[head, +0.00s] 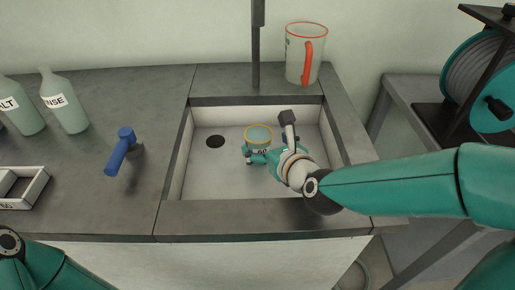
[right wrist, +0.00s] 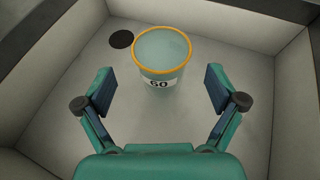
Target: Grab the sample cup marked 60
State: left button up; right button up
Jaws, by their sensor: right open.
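The sample cup marked 60 (right wrist: 160,68) stands upright on the floor of the sink, a pale see-through cup with a yellow-orange rim and a white label. It also shows in the head view (head: 259,136), its lower part partly hidden by my gripper. My right gripper (right wrist: 160,93) is open and empty, its two fingers pointing toward the cup, which lies just beyond and between them in the right wrist view. In the head view my right gripper (head: 259,158) is down inside the sink, at the near side of the cup. Of my left arm only a part shows at the lower left; its gripper is out of view.
The sink (head: 215,178) has raised walls and a dark drain (head: 215,141). A red-rimmed jug (head: 298,58) stands behind it near a dark upright post (head: 255,50). A blue-handled thing (head: 120,152), labelled bottles (head: 65,103) and a white tray (head: 36,188) are at left.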

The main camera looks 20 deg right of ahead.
aim_at(254, 130)
jog(key=shift+w+f, duration=0.1)
jog(key=shift+w, duration=0.5)
jog(key=x, duration=0.4)
jog(key=shift+w+p, duration=0.2)
jog(key=shift+p, duration=0.15)
jog(key=c, duration=1.4)
jog(key=shift+o, duration=0.2)
jog(key=shift+r, duration=0.4)
